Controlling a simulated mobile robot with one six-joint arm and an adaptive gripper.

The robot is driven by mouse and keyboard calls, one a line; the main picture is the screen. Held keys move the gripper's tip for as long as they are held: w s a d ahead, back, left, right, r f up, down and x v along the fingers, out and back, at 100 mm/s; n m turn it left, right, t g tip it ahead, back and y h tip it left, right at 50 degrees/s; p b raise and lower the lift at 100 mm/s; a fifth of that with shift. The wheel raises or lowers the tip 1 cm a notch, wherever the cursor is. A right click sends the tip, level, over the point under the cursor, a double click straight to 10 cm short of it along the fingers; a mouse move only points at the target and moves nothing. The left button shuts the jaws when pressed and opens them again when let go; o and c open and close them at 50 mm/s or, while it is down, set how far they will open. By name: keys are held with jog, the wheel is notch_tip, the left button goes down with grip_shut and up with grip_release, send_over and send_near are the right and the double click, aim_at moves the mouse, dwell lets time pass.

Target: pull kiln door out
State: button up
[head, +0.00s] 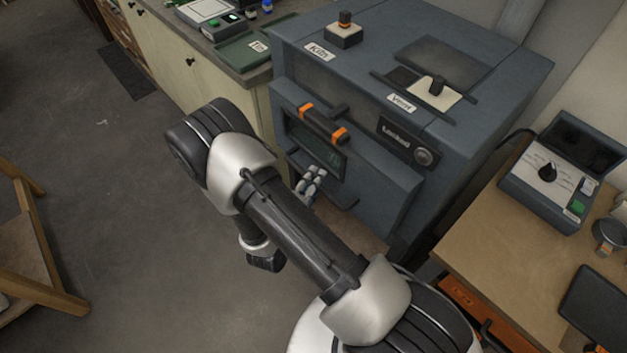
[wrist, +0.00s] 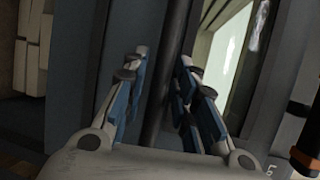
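The kiln (head: 465,120) is a large blue-grey box. Its front door (head: 380,190) has a dark window (head: 318,152) and a dark handle (head: 325,125) with orange bands. My gripper (head: 314,178) is in front of the door, below the banded handle and near the window's lower edge. In the wrist view my gripper (wrist: 158,85) is open, its blue-padded fingers spread on either side of a dark bar (wrist: 172,60). Contact with the bar cannot be told. The window also shows in the wrist view (wrist: 228,50), with an orange-banded part (wrist: 305,150) at the right edge.
A panel (head: 398,137) with a round knob, its label seemingly "Locked", is right of the handle. A counter (head: 240,75) stands left of the kiln. A wooden table (head: 480,250) with a control box (head: 560,170) is at right. The floor (head: 140,200) at left is largely clear.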

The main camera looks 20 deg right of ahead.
grip_shut()
dwell(0.3)
